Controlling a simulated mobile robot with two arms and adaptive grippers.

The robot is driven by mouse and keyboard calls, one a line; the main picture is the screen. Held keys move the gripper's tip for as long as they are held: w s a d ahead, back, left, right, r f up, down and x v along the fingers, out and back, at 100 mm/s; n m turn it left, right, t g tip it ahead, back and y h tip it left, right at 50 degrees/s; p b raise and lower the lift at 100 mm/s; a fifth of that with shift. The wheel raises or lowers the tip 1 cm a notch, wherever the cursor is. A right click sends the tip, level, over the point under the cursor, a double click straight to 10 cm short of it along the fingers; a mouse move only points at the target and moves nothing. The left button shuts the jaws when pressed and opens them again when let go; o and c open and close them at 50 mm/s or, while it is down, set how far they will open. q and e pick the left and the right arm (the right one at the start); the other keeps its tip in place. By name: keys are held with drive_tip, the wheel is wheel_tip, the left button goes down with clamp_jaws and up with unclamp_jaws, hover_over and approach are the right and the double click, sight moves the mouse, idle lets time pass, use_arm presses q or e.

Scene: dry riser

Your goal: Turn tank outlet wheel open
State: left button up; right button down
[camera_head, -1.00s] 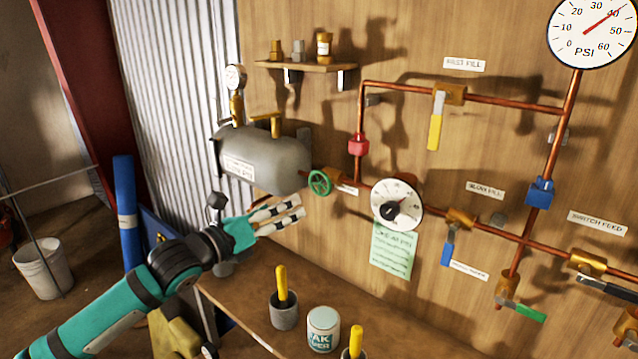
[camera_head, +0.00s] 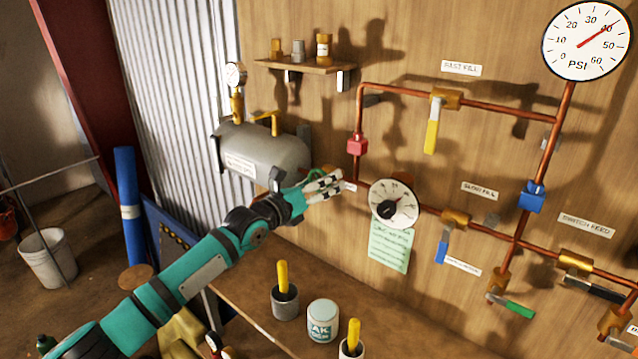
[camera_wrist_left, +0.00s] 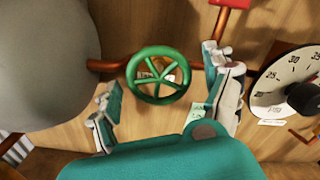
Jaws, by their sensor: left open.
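The green spoked outlet wheel (camera_wrist_left: 183,76) shows whole in the left wrist view, on a copper pipe beside the grey tank (camera_wrist_left: 40,60). My left gripper (camera_wrist_left: 163,82) is open there, with one finger on each side of the wheel and a visible gap to it. In the head view my left gripper (camera_head: 323,184) is in front of the wheel and hides nearly all of it. The grey tank (camera_head: 270,150) is just left of the gripper. My right gripper is not in view.
A white dial (camera_head: 394,203) sits just right of the gripper. A red fitting (camera_head: 357,145) is above it on the pipe. The bench (camera_head: 240,293) below holds a labelled can (camera_head: 322,320) and yellow-handled tools in cups. A small shelf (camera_head: 305,65) is above.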

use_arm(q)
drive_tip(key=c, duration=1.1)
drive_tip(key=shift+f, duration=0.1)
drive_tip(key=shift+c, duration=0.2)
drive_tip(key=shift+f+n+b, duration=0.15)
drive_tip(key=shift+n+b, duration=0.55)
drive_tip(key=shift+b, duration=0.1)
drive_tip(key=shift+n+b, duration=0.45)
drive_tip(key=shift+n, duration=0.95)
drive_tip(key=shift+d+r+n, duration=0.1)
drive_tip(key=shift+r+n, duration=0.1)
drive_tip(key=shift+n, duration=1.2)
